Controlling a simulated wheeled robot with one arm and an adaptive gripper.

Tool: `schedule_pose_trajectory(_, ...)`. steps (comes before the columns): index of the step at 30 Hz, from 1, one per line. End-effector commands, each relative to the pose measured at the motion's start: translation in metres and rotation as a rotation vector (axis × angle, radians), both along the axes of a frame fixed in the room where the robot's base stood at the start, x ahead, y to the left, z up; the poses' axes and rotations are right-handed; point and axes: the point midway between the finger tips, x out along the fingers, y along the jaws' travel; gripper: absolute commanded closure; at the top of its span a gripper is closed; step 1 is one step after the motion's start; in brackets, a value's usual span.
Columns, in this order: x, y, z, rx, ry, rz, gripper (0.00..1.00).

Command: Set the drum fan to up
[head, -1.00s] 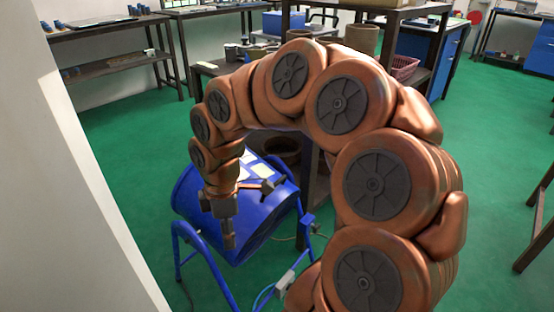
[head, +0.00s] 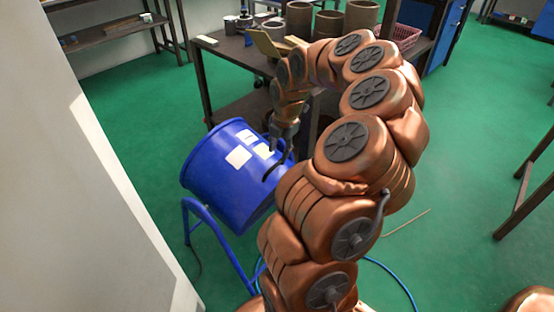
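The drum fan's blue drum (head: 228,190) sits tilted on a blue tubular stand (head: 222,246), left of my arm in the head view. A rounded rim shows at its upper left, and pale labels (head: 239,156) are on its upper side. My gripper (head: 281,153) is at the drum's upper right side, beside the labels. A dark curved piece shows by it; I cannot tell whether it is a finger or part of the drum. Contact and finger opening are unclear. My arm hides the drum's right end and part of the stand.
A dark workbench (head: 222,52) with several grey and brown cylinders stands behind the drum. A pale wall (head: 90,200) is close on the left. A blue cable (head: 392,273) lies on the green floor. Floor at the right is mostly clear.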

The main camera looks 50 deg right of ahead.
Motion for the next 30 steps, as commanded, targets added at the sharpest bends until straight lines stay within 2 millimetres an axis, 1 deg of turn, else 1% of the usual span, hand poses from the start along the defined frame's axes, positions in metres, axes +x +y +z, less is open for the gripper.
schedule_pose_trajectory(1,0.000,0.001,-0.008,0.004,0.004,0.000,0.61)
schedule_pose_trajectory(10,0.005,0.002,-0.047,0.004,0.005,0.001,0.61)
schedule_pose_trajectory(15,0.007,0.002,-0.055,0.002,0.000,-0.002,0.61)
schedule_pose_trajectory(21,0.008,0.002,-0.055,0.001,0.000,-0.002,0.61)
schedule_pose_trajectory(22,0.008,0.002,-0.055,0.001,0.000,-0.002,0.62)
schedule_pose_trajectory(23,0.008,0.002,-0.055,0.001,0.000,-0.001,0.65)
schedule_pose_trajectory(30,0.008,0.002,-0.055,0.001,0.000,-0.001,0.90)
